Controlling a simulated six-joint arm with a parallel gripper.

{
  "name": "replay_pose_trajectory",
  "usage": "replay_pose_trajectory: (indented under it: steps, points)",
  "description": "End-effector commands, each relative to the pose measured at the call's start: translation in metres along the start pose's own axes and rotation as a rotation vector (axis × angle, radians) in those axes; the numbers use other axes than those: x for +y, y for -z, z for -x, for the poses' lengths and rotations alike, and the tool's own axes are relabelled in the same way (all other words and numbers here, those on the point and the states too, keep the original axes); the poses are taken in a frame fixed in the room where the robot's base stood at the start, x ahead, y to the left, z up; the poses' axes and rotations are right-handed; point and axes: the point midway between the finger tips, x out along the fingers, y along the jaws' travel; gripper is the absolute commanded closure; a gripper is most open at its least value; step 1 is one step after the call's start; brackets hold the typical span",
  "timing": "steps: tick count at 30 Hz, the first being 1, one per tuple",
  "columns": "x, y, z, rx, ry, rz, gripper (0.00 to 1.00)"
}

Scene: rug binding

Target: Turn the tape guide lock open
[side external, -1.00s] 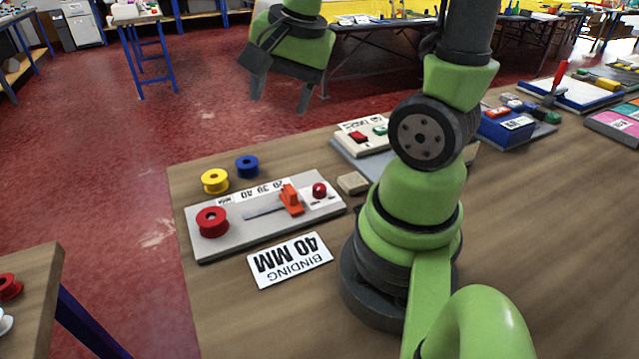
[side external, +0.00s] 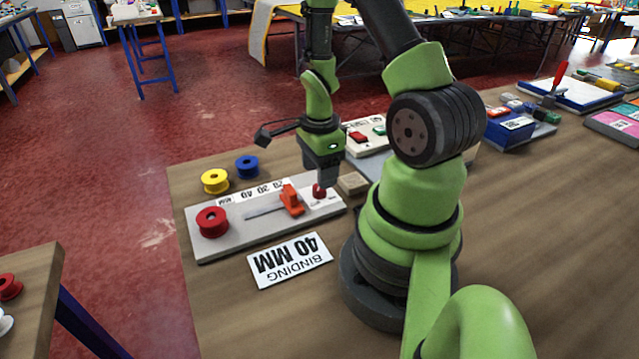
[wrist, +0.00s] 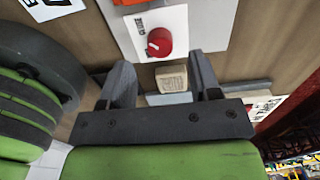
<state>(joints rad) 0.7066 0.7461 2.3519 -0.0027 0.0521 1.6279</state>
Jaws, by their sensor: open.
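The tape guide is a pale grey board (side external: 225,246) on the wooden table, with a scale, a slot and an orange slider (side external: 291,200). A red round lock knob (side external: 319,191) sits at its right end. In the wrist view the red knob (wrist: 159,42) has a white pointer line and a small printed label beside it. My gripper (side external: 325,184) is above the knob end of the board, pointing down. In the wrist view my gripper (wrist: 162,76) is open, its fingers apart and empty, and the knob lies just beyond the fingertips, not clearly touched.
A small wooden block (side external: 353,183) lies close to the board's right end. Red (side external: 212,221), yellow (side external: 215,181) and blue (side external: 247,166) spools are at the left. A "Binding 40 MM" card (side external: 290,261) lies in front. A switch box (side external: 362,136) stands behind.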

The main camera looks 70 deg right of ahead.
Motion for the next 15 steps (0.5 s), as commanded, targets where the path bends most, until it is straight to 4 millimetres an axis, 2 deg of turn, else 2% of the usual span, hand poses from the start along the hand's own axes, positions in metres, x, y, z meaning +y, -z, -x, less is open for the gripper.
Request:
replay_pose_trajectory:
  steps: [6,15]
  points:
    - [0.000,0.000,-0.028,0.002,-0.003,0.001,0.43]
    - [0.000,0.000,-0.039,0.002,0.000,0.002,0.43]
